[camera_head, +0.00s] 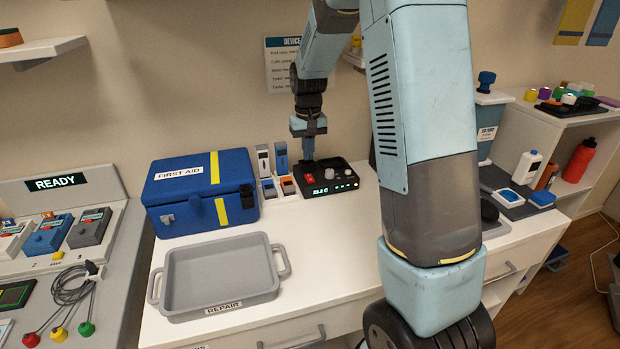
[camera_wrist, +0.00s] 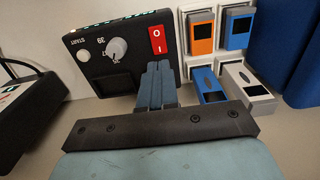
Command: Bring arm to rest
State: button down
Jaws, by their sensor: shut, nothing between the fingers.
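My arm reaches over the white counter (camera_head: 345,225) and bends down toward its back. My gripper (camera_head: 308,157) points down just behind or beside a black device box (camera_head: 343,180) with a red switch, knobs and a lit display. In the wrist view my gripper (camera_wrist: 158,70) is shut, its fingers together and empty, close to the box's red rocker switch (camera_wrist: 157,42) and grey knob (camera_wrist: 118,50). I cannot tell whether the fingertips touch the box.
A blue first-aid case (camera_head: 190,205) stands left of the device, with small blue and orange modules (camera_head: 287,186) between them. A grey repair tray (camera_head: 220,298) lies in front. A white bottle (camera_head: 526,167) and red bottle (camera_head: 579,160) stand at right. A shelf (camera_head: 45,48) juts out upper left.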

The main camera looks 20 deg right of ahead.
jog(key=shift+r, duration=0.7)
jog(key=s+r+t, duration=0.3)
jog(key=s+r, duration=1)
jog(key=s, duration=0.2)
jog(key=s+r+t, duration=0.2)
jog(key=s+r, duration=0.1)
jog(key=s, duration=1.4)
jog(key=shift+d+t, duration=0.15)
jog(key=shift+t, duration=0.15)
jog(key=c, duration=1.8)
grip_release()
jog(key=shift+c, duration=0.2)
